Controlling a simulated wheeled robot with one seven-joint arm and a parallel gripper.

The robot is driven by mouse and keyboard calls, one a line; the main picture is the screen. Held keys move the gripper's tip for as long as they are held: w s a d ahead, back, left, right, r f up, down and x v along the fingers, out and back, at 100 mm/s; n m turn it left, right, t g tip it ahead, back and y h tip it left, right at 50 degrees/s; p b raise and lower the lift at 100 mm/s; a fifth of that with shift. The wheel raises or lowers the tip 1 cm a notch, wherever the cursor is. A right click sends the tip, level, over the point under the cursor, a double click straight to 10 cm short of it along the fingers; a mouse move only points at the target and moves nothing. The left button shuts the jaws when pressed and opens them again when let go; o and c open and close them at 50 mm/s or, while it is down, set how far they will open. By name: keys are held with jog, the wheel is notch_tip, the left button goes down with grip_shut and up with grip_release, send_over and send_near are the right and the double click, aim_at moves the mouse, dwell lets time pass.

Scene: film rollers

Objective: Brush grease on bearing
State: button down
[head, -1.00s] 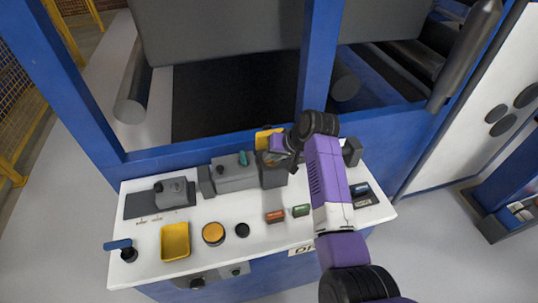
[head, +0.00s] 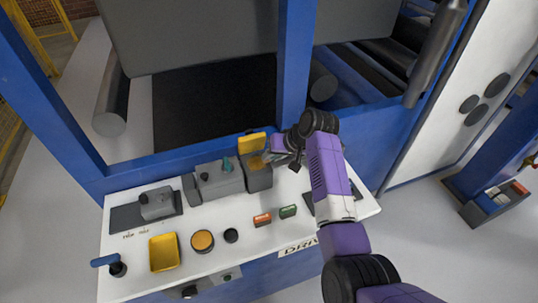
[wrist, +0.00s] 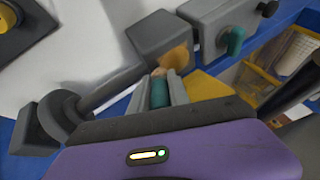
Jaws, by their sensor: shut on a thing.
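My gripper (head: 279,160) is shut on a brush (wrist: 159,92) with a teal handle and a pale tip. The grey bearing housing (head: 258,179) stands at the right end of the motor block, its yellow lid (head: 252,143) raised. In the wrist view, the bearing housing (wrist: 151,34) has an amber patch at its opening, just ahead of the brush tip. I cannot tell whether the tip touches it. The yellow lid (wrist: 207,86) lies to the right of the brush there. A round tin (head: 202,241) with an amber top stands on the white table (head: 205,270).
A grey motor block (head: 219,180) with a teal knob adjoins the housing. A yellow tray (head: 164,252), a black round piece (head: 231,235), a red block (head: 262,220) and a green block (head: 288,211) lie in front. A blue-handled tool (head: 106,260) stands at the left corner. A blue post (head: 296,70) rises behind.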

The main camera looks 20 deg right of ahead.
jog(key=shift+s+r+p, duration=0.15)
jog(key=shift+s+p, duration=0.3)
jog(key=shift+a+f+p, duration=0.2)
jog(key=shift+a+p, duration=0.7)
jog(key=shift+a, duration=2.45)
jog(key=shift+d, duration=3.35)
jog(key=shift+r+p, duration=1.35)
jog(key=shift+r, duration=1.75)
